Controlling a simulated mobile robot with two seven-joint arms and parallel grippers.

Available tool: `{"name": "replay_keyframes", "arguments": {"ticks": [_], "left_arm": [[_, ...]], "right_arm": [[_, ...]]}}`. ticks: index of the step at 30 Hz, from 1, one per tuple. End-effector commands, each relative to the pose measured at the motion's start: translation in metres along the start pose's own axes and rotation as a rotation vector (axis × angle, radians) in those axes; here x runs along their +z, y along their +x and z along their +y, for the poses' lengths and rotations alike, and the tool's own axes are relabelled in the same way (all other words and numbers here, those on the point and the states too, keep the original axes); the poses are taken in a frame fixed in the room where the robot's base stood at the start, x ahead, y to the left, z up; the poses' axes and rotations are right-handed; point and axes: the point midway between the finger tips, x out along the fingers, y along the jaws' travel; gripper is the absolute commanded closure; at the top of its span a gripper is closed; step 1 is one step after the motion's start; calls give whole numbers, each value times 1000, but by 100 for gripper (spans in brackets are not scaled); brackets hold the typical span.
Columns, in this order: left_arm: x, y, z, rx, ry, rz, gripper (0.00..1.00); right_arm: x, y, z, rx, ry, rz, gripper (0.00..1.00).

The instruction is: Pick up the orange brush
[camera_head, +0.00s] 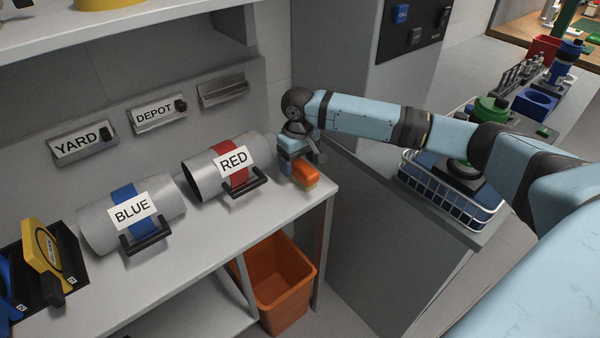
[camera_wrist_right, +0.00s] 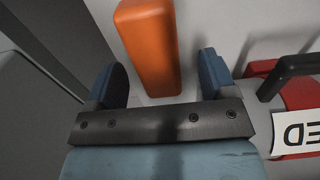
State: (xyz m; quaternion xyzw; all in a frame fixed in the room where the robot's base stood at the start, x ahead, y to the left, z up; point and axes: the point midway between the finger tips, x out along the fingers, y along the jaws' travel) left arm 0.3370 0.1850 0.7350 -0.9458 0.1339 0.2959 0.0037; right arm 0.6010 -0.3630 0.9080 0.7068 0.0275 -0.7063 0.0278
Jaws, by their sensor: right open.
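The orange brush (camera_head: 305,174) lies on the grey shelf near its right end, just right of the tube labelled RED. Only its orange block and a pale lower edge show in the head view. My right gripper (camera_head: 298,158) is above and beside it. In the right wrist view, the brush (camera_wrist_right: 150,45) extends from the top edge down into the gap between the two blue fingers (camera_wrist_right: 165,85). The fingers are open, with space on both sides of the brush. My left gripper is not in view.
The RED tube (camera_head: 209,173) with a black handle stands close left of the brush, and the BLUE tube (camera_head: 110,228) is farther left. An orange bin (camera_head: 280,285) stands below the shelf. A white wire basket (camera_head: 425,190) sits on the right counter.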

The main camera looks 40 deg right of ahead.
Motion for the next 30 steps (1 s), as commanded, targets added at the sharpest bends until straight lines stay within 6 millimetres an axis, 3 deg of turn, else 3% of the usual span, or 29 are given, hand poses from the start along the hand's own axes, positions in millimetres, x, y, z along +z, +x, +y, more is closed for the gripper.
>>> {"name": "replay_keyframes", "arguments": {"ticks": [6,14,15,22,30], "left_arm": [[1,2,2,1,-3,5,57],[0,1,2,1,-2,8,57],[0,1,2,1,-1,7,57],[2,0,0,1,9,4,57],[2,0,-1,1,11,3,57]], "right_arm": [[3,31,3,1,0,-2,22],[3,34,3,0,0,-1,22],[3,34,3,0,0,-1,25],[3,34,3,0,-1,0,77],[2,32,3,0,0,0,77]]}}
